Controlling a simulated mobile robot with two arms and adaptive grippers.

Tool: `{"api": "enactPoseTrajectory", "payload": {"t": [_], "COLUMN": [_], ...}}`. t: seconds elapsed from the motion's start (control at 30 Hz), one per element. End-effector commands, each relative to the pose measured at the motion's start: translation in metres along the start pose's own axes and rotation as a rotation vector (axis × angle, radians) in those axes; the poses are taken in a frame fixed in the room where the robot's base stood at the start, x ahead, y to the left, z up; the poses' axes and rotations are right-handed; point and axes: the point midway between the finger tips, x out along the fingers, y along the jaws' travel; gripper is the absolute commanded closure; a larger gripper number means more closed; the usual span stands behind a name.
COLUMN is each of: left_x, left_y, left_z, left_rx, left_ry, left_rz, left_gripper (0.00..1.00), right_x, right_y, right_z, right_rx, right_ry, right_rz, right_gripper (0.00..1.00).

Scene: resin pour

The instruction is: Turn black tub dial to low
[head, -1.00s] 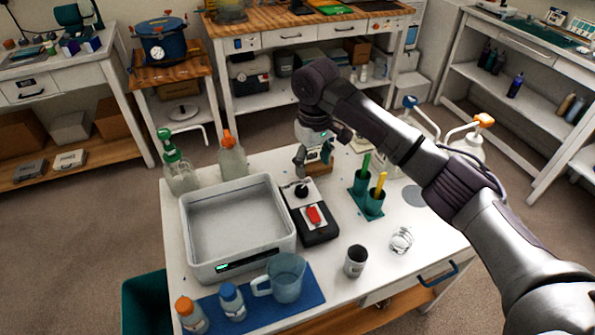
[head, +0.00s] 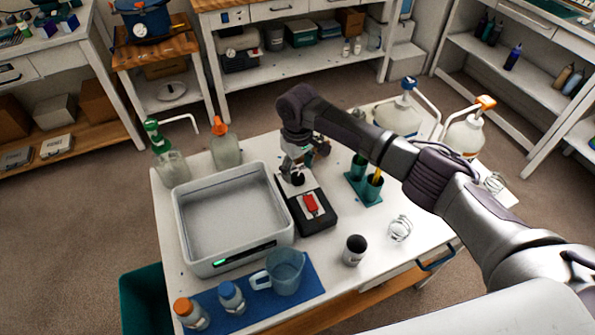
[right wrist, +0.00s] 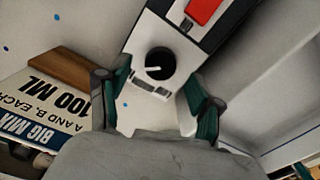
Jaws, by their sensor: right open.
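The black round dial (head: 298,179) sits on the pale top plate at the far end of a black control box (head: 318,222), which also has a red switch (head: 310,203). In the right wrist view the dial (right wrist: 160,64) shows a white pointer line toward the left of the picture. My right gripper (head: 297,168) is close above the dial. Its green-padded fingers in the right wrist view (right wrist: 156,100) are open and apart, with the dial just beyond the gap between them and nothing held. My left gripper is out of view.
A grey-white tub (head: 185,228) stands just left of the box. Green cups (head: 366,190), a dark-mouthed cup (head: 354,250) and a clear coil (head: 400,228) stand to the right. A jug (head: 286,272) and bottles stand on a blue mat (head: 262,303).

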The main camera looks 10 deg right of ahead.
Motion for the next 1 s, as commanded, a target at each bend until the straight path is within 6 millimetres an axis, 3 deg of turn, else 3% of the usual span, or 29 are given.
{"api": "enactPoseTrajectory", "payload": {"t": [0.17, 0.53, 0.9, 1.0], "left_x": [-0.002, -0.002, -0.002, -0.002], "left_y": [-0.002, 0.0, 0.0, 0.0], "left_z": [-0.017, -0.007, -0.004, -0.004], "left_rx": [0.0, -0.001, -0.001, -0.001], "left_ry": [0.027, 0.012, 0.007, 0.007], "left_rz": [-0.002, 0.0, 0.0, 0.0], "left_gripper": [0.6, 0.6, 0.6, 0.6], "right_x": [0.02, 0.026, 0.025, 0.025], "right_y": [-0.001, -0.001, -0.001, 0.0], "right_z": [0.0, 0.0, 0.0, 0.0], "right_rx": [0.0, -0.001, 0.0, -0.002], "right_ry": [-0.001, 0.001, 0.0, 0.0], "right_rz": [-0.001, 0.0, 0.0, -0.001], "right_gripper": [0.34, 0.34, 0.94, 0.95]}}
